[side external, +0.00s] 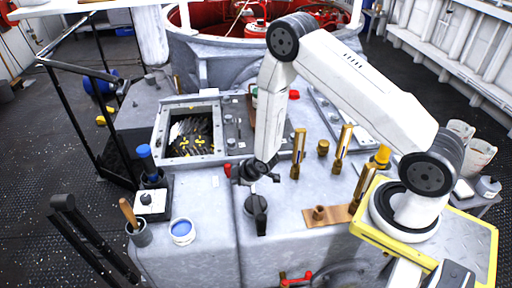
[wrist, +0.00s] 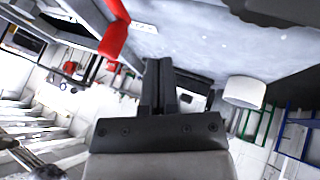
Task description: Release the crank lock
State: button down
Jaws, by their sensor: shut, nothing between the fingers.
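In the side view my gripper (side external: 250,173) is low over the front of the grey machine top, left of the brass levers. In the wrist view its two dark fingers (wrist: 160,75) are together and hold nothing. A red handle-like part (wrist: 115,35) is to the left of the fingertips, apart from them. A small red part (side external: 228,170) also shows just left of my gripper in the side view. A black knobbed fitting (side external: 256,205) stands on the machine top just below my gripper. I cannot tell which part is the crank lock.
Brass levers (side external: 299,150) stand right of my gripper. An open box of tools (side external: 160,130) is behind left. A blue-topped cup (side external: 182,230) and a pot with a wooden handle (side external: 139,234) are at front left. A white cylinder (wrist: 243,91) is right of the fingers.

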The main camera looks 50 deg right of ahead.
aim_at(229, 165)
jog(key=shift+w+d+f, duration=0.25)
jog(key=shift+w+f, duration=0.05)
jog(key=shift+w, duration=0.3)
jog(key=shift+w+d+f, duration=0.25)
jog(key=shift+w+f, duration=0.05)
jog(key=shift+w, duration=0.3)
jog(key=shift+w+d, duration=0.6)
jog(key=shift+w, duration=0.25)
jog(key=shift+w+d+m+h, duration=0.15)
jog(key=shift+w+m+h, duration=0.35)
jog(key=shift+m, duration=0.2)
jog(key=shift+w+d+m+h, duration=0.3)
jog(key=shift+w+m+h, duration=0.25)
jog(key=shift+m, duration=0.45)
jog(key=shift+w+d, duration=1.2)
jog(key=shift+d, duration=0.35)
